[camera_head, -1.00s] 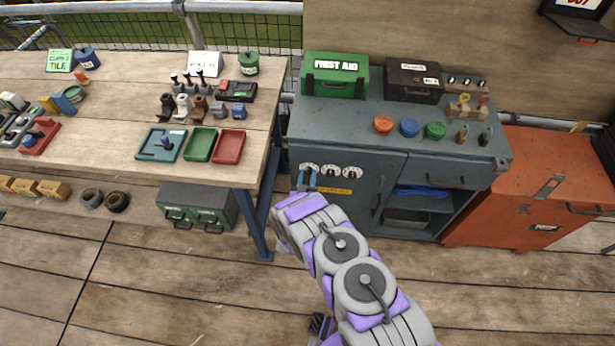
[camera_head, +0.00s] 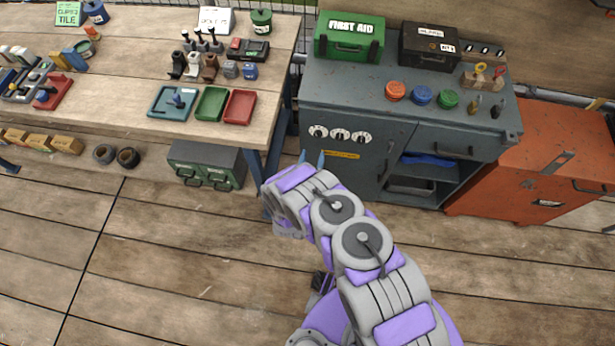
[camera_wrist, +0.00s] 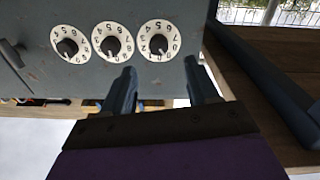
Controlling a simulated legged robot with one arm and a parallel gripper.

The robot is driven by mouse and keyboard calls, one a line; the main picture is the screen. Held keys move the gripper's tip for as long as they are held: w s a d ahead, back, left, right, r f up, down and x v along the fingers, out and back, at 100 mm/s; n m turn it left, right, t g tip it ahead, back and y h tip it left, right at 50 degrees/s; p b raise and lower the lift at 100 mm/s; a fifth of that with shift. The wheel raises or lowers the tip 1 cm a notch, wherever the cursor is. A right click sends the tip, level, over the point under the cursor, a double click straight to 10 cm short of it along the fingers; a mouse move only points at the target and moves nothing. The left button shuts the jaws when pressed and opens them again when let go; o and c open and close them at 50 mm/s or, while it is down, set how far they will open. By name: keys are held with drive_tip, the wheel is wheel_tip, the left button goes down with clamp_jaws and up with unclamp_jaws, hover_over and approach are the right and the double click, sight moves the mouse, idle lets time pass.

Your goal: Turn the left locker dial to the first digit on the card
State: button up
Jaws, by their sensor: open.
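Three white-faced dials with black knobs sit in a row on the grey locker front (camera_head: 350,185). The left dial (camera_head: 318,131) is nearest the workbench. The wrist view is turned over, so the left dial shows there at the right of the row (camera_wrist: 157,41). My gripper (camera_head: 312,158) is open and empty, its blue fingertips just below the left dial in the head view. In the wrist view my gripper (camera_wrist: 160,66) points at that dial, with clear space between the fingertips. A white card (camera_head: 215,20) stands on the bench; its writing is unreadable here.
The wooden workbench (camera_head: 130,75) with trays and tools is left of the locker, its blue leg (camera_head: 277,165) close to my gripper. A green first aid box (camera_head: 349,37) and coloured knobs are on the locker top. An orange cabinet (camera_head: 545,160) stands right.

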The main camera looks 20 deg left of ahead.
drive_tip(key=p+v, duration=0.2)
drive_tip(key=v, duration=0.7)
drive_tip(key=shift+s, duration=0.25)
drive_tip(key=shift+f, duration=0.1)
